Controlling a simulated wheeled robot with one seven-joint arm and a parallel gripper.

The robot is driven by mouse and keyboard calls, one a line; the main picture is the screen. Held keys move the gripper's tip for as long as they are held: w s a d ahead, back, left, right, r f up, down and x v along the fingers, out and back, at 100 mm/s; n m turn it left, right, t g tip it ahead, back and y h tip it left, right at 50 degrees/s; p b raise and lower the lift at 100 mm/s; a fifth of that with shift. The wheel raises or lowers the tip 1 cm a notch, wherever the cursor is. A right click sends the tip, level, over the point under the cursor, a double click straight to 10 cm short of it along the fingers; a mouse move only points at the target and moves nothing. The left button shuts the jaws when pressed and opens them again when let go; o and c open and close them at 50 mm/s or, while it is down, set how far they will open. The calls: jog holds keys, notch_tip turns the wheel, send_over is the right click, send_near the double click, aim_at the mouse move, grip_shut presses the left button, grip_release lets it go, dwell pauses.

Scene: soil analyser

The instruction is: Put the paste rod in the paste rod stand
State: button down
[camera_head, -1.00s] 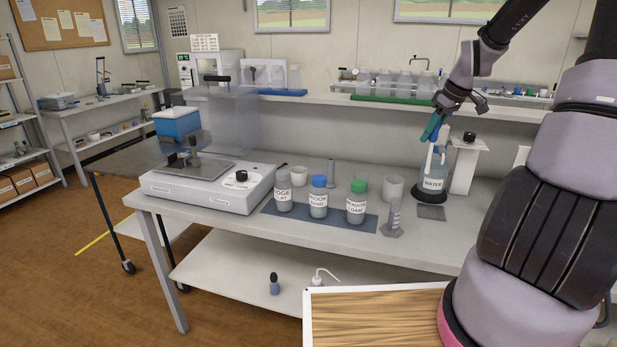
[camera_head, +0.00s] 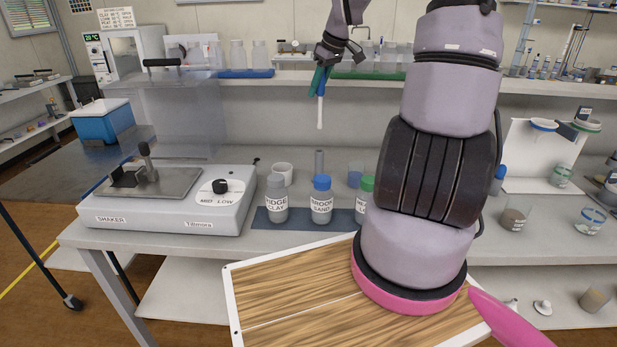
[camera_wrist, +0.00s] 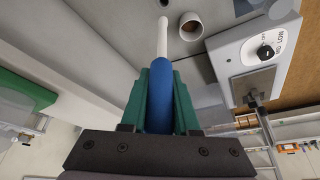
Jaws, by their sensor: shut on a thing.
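My gripper (camera_head: 321,78) has green fingers and is shut on the paste rod (camera_head: 320,112), which has a blue handle and a white shaft. The rod hangs nearly upright above the bench, its lower tip free in the air. In the wrist view my gripper (camera_wrist: 160,92) clasps the blue handle of the rod (camera_wrist: 159,72), with the white shaft pointing away. A slim grey upright tube (camera_head: 319,162) stands on the bench below the rod, behind the bottles. I cannot tell for certain whether it is the paste rod stand.
A white cup (camera_head: 283,171) stands left of the grey tube and shows in the wrist view (camera_wrist: 191,25). Labelled soil bottles (camera_head: 322,200) stand on a dark mat in front. The shaker (camera_head: 165,210) is at left. A raised shelf (camera_head: 270,87) runs behind.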

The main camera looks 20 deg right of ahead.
notch_tip(320, 180, down, 18)
jog(key=shift+r, duration=0.2)
dwell(0.5)
jog(key=shift+f, duration=0.1)
jog(key=c, duration=0.7)
grip_release()
jog(key=shift+o, duration=0.2)
jog(key=shift+f, duration=0.1)
jog(key=s+a+r+m+h, duration=0.1)
jog(key=s+r+m, duration=0.1)
jog(key=s+r, duration=0.5)
jog(key=s+a+r+m+t+h, duration=0.1)
jog(key=s+a+r+m, duration=0.15)
jog(key=r, duration=0.85)
jog(key=s+a+r+m+h, duration=0.1)
jog(key=s+r, duration=0.5)
jog(key=r, duration=0.2)
jog(key=s+a+r+m+t+y, duration=0.2)
jog(key=s+a+r+m, duration=0.2)
jog(key=s+r, duration=0.4)
jog(key=s+m, duration=0.1)
jog(key=s, duration=0.3)
jog(key=shift+y, duration=0.4)
